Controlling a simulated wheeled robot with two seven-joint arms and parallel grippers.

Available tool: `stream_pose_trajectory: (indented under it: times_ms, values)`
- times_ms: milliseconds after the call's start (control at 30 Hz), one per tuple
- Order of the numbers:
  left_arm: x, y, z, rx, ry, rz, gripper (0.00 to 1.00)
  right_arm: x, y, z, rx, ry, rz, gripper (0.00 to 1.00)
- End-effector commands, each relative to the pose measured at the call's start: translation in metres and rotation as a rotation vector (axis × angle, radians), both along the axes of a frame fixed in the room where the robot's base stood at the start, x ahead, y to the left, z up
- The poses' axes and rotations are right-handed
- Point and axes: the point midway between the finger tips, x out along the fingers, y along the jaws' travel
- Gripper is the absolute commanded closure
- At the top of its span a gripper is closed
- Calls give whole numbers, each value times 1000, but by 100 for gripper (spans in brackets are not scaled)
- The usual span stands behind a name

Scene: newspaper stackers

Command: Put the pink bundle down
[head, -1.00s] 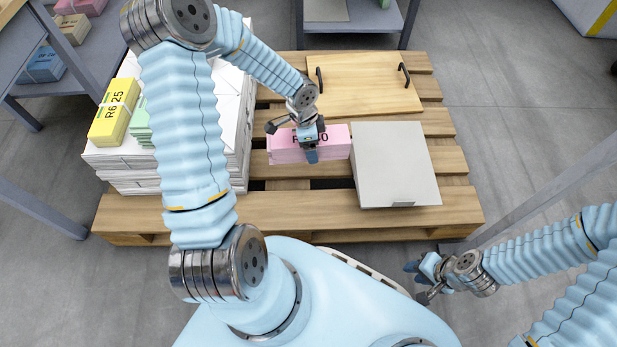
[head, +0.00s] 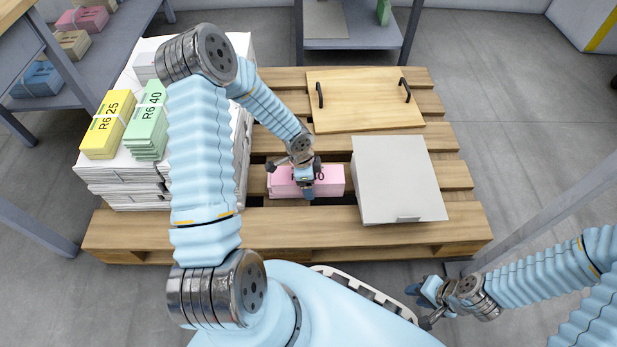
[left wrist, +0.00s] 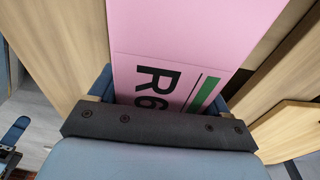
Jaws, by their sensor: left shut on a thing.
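The pink bundle (head: 279,183) is low over the front part of the wooden pallet (head: 290,228), between the white paper stack and the grey box. My left gripper (head: 308,193) reaches down over its middle and is shut on it. In the left wrist view the pink bundle (left wrist: 195,40) lies flat between the blue fingers of my left gripper (left wrist: 162,95), its print partly covered. I cannot tell whether its underside touches the slats. My right gripper (head: 414,291) is off the pallet's front right; its finger opening is unclear.
The white paper stack (head: 120,185) at left carries a yellow bundle (head: 107,125) and a green bundle (head: 147,128). A grey lidded box (head: 397,180) stands close on the right. A wooden board with black handles (head: 363,100) lies behind. Bare slats show in front.

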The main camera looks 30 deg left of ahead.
Motion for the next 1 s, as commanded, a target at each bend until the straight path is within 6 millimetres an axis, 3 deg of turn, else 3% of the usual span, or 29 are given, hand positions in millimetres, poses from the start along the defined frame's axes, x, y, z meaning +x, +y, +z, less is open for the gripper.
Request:
stream_pose_trajectory:
  times_ms: [267,300,400,767,1000]
  values:
    - [1,0,-1,0,-4,-1,100,0,0,-3,0,0,0,66]
    - [1,0,-1,0,-1,-1,19,0,0,-2,0,-1,0,66]
    - [1,0,-1,0,-1,-1,3,0,0,-1,0,-1,0,66]
    - [1,1,9,1,-3,0,0,0,0,5,0,1,0,66]
    - [-3,8,61,1,-5,2,0,-1,0,25,2,5,3,66]
